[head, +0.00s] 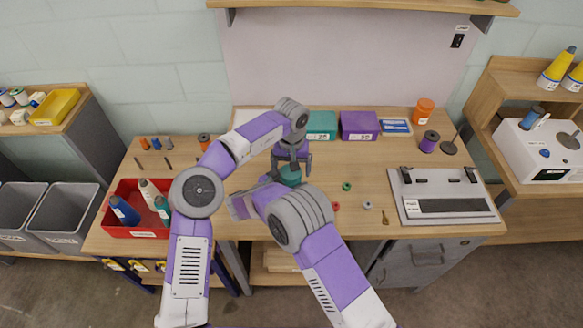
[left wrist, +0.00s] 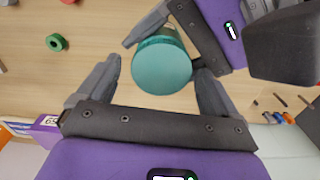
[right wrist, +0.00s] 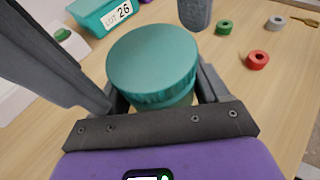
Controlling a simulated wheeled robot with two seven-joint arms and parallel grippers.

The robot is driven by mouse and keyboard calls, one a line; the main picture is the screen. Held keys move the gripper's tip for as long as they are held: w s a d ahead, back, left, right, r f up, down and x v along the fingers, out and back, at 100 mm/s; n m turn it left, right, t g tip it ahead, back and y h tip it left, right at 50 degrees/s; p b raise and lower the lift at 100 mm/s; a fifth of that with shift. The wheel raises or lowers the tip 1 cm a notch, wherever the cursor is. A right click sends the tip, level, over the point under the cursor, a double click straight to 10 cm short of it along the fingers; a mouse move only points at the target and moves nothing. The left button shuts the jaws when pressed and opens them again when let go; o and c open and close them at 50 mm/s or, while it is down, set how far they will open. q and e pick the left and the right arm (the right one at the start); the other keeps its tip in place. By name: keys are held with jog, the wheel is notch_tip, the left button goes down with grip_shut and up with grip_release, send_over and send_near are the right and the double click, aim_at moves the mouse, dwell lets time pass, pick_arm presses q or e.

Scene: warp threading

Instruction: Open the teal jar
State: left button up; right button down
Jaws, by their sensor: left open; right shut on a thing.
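The teal jar (head: 290,173) stands on the workbench, partly hidden by my grippers in the head view. Its round teal lid (right wrist: 150,58) is on it, with a ribbed side. My right gripper (right wrist: 160,95) comes in from the side and is shut on the jar below the lid. My left gripper (head: 291,166) is above the jar, pointing down, open. In the left wrist view its fingertips (left wrist: 157,82) lie on either side of the lid (left wrist: 161,68), with a visible gap on the left.
A teal box (head: 321,125) and a purple box (head: 359,126) stand behind the jar. Small green (head: 346,186) and red (head: 336,206) rings lie to its right. A red bin (head: 122,231) with bottles is at left, a grey-white panel (head: 412,205) at right.

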pick_arm(q)
notch_tip(320, 180, up, 4)
jog(key=shift+r, duration=0.2)
jog(key=shift+c, duration=0.4)
notch_tip(320, 180, up, 3)
jog(key=m, duration=0.3)
notch_tip(320, 180, down, 8)
jog(key=shift+r, duration=0.15)
jog(key=c, duration=1.1)
jog(key=shift+n, duration=1.6)
jog(key=shift+d, duration=0.1)
